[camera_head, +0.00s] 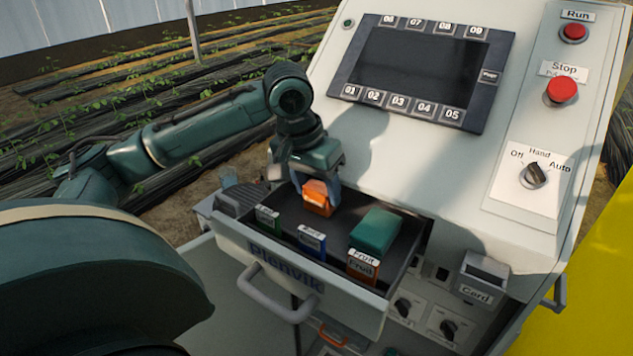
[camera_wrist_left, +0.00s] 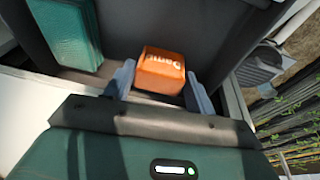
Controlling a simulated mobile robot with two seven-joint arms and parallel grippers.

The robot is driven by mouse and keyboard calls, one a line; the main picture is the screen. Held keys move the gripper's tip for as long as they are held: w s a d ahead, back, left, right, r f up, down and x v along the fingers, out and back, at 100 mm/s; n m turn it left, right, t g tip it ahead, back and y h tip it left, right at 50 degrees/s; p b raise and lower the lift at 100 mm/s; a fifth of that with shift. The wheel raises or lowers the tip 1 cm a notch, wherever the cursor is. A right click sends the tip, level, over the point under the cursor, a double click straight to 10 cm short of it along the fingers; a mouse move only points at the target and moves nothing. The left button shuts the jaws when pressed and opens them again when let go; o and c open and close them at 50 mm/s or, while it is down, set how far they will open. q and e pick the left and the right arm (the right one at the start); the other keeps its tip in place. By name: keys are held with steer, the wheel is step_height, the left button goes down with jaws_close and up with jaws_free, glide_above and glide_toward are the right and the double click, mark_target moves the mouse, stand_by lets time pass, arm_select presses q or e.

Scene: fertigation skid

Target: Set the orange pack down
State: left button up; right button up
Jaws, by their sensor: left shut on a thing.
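The orange pack (camera_head: 317,197) is between the fingers of my left gripper (camera_head: 316,190), which is shut on it. In the left wrist view the orange pack (camera_wrist_left: 160,72) shows white lettering, and the fingers of the left gripper (camera_wrist_left: 160,82) stand on either side of it. The gripper points down into the open drawer (camera_head: 290,262), over its dark inside. I cannot tell whether the pack touches the drawer floor. My right gripper is not in view.
The drawer holds a teal pack (camera_head: 375,231) at the right. Labelled holders in green (camera_head: 268,217), blue (camera_head: 312,243) and orange (camera_head: 363,266) line its front. The control panel with a dark screen (camera_head: 420,72) rises behind. A card holder (camera_head: 483,276) is at right.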

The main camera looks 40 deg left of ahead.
arm_select(q)
steer(key=o, duration=1.2)
steer(key=v, duration=1.2)
steer(key=shift+s, duration=0.1)
